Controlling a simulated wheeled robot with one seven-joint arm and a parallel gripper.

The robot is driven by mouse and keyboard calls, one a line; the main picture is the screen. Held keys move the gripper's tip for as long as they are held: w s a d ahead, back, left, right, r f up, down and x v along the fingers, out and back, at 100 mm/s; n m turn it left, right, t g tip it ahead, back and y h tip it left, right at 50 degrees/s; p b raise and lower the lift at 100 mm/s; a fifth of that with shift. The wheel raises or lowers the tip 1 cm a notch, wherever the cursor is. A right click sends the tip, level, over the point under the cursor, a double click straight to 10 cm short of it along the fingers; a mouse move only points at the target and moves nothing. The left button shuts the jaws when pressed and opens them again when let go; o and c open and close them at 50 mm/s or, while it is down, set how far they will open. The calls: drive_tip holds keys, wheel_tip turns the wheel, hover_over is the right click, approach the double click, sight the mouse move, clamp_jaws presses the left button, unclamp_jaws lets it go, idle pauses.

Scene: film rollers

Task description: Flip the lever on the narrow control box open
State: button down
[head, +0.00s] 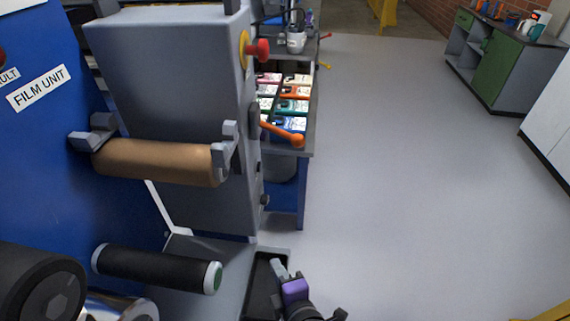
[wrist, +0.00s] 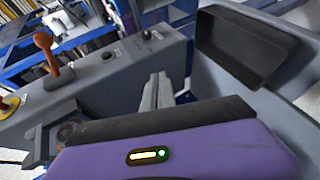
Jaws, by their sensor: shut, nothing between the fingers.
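The narrow control box (head: 180,90) is a tall grey housing at the left of the head view. Its narrow side face (wrist: 110,80) crosses the upper left of the wrist view. The orange lever (head: 282,133) sticks out from that face, sloping slightly down to a round knob. In the wrist view the lever (wrist: 48,58) shows at the upper left, apart from my fingers. My gripper (head: 279,268) is low, below the lever, over a dark tray. Its fingers (wrist: 158,92) are together and empty, touching nothing that I can make out.
A red button (head: 262,49) on a yellow disc sits above the lever. A tan roller (head: 160,162) and a black roller (head: 158,268) project at the left. The dark tray (wrist: 235,50) lies close to my gripper. A bench (head: 308,130) stands behind; the floor at right is clear.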

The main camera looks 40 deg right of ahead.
sight(285, 134)
drive_tip(key=w+d+r+g+h+b, duration=0.1)
drive_tip(key=w+d+r+h, duration=0.2)
drive_tip(key=w+r+h, duration=0.2)
drive_tip(key=w+d+r+h+b, duration=0.2)
drive_tip(key=w+d+r+h, duration=0.2)
drive_tip(key=w+r, duration=0.3)
drive_tip(key=shift+w+d+r+n+g+h, duration=0.3)
drive_tip(key=shift+r+n+g+h, duration=0.1)
drive_tip(key=shift+r+h, duration=0.15)
drive_tip(key=w+d+r+p, duration=0.2)
drive_tip(key=w+d, duration=0.1)
drive_tip(key=d, duration=0.7)
drive_tip(key=shift+w+d, duration=0.25)
drive_tip(key=shift+d, duration=0.15)
drive_tip(key=shift+r, duration=0.1)
